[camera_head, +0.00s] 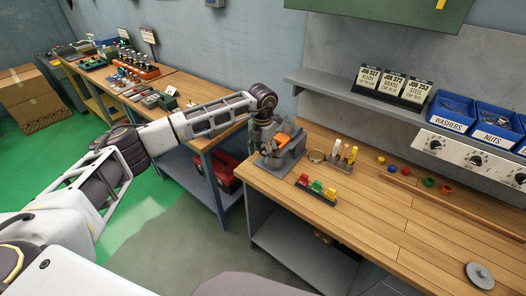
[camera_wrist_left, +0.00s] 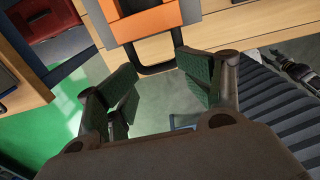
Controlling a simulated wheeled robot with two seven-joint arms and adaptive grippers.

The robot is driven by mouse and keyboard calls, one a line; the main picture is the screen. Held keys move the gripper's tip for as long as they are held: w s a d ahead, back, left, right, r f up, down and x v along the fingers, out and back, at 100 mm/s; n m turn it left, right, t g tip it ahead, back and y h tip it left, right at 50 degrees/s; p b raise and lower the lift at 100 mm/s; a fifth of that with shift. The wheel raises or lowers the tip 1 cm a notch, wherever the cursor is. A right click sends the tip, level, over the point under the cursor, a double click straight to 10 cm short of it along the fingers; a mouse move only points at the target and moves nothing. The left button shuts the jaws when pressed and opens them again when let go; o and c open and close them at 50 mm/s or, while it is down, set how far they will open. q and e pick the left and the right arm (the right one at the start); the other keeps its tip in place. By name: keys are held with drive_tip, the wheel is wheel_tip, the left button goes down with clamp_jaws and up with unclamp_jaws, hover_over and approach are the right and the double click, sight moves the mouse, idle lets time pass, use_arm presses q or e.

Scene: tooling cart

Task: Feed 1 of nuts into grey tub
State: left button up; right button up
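The blue bin labelled NUTS (camera_head: 492,137) stands on the shelf at the right, with small grey pieces inside. My left gripper (camera_head: 268,128) is at the back left of the wooden bench, beside a grey block-like object with an orange part (camera_head: 288,148). In the left wrist view my left gripper (camera_wrist_left: 158,75) has its green-padded fingers apart, with nothing held between them. The orange part (camera_wrist_left: 150,22) and a dark loop (camera_wrist_left: 158,66) lie just beyond the fingertips. I cannot make out a grey tub for certain.
A blue WASHERS bin (camera_head: 447,121) stands left of the nuts. The bench's middle front is clear. Another bench stands behind my left arm.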

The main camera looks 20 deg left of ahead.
use_arm(q)
drive_tip(key=shift+w+d+r, duration=0.15)
drive_tip(key=shift+w+r, duration=0.05)
drive_tip(key=shift+r, duration=0.35)
wheel_tip(320, 180, up, 11)
drive_tip(key=shift+s, duration=0.2)
use_arm(e)
drive_tip(key=shift+s, duration=0.15)
idle(0.8)
